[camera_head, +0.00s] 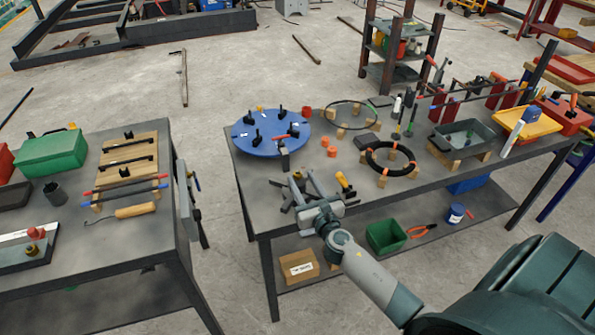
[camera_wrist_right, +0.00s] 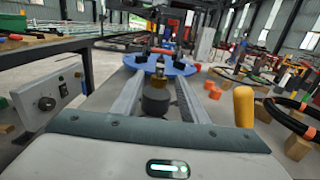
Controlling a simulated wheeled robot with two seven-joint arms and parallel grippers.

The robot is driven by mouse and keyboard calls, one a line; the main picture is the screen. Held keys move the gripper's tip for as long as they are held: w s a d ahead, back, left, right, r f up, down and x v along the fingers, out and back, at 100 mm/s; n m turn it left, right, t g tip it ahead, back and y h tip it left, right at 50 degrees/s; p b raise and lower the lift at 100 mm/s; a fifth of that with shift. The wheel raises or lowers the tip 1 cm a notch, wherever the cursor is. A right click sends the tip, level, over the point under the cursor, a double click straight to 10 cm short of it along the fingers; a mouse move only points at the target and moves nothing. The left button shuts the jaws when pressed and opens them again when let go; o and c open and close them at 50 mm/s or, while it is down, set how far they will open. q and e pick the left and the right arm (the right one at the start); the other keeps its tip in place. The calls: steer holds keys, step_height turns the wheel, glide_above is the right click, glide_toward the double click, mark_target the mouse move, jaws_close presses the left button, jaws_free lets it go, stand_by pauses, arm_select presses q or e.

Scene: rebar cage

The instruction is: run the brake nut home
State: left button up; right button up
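The brake nut cannot be picked out with certainty. A blue round plate (camera_head: 257,146) with several black clamp-like pieces lies at the back left of the middle table; it also shows ahead in the wrist view (camera_wrist_right: 186,68). A dark upright post (camera_head: 284,158) stands at its front edge. My right gripper (camera_head: 305,180) is over the table's front left, in front of the plate. In the wrist view its two long fingers (camera_wrist_right: 163,85) are apart. A dark round piece (camera_wrist_right: 155,99) shows between them, seemingly untouched. My left gripper is not in view.
A yellow handle (camera_head: 342,179) stands just right of my right gripper. A black ring (camera_head: 391,158) on wooden blocks and orange pieces (camera_head: 360,143) lie further right. A left table (camera_head: 150,222) stands across a gap. A green bin (camera_head: 386,236) sits on the lower shelf.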

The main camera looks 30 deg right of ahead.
mark_target(299, 176)
steer(key=shift+x, duration=2.3)
steer(key=shift+c, duration=0.4)
jaws_close()
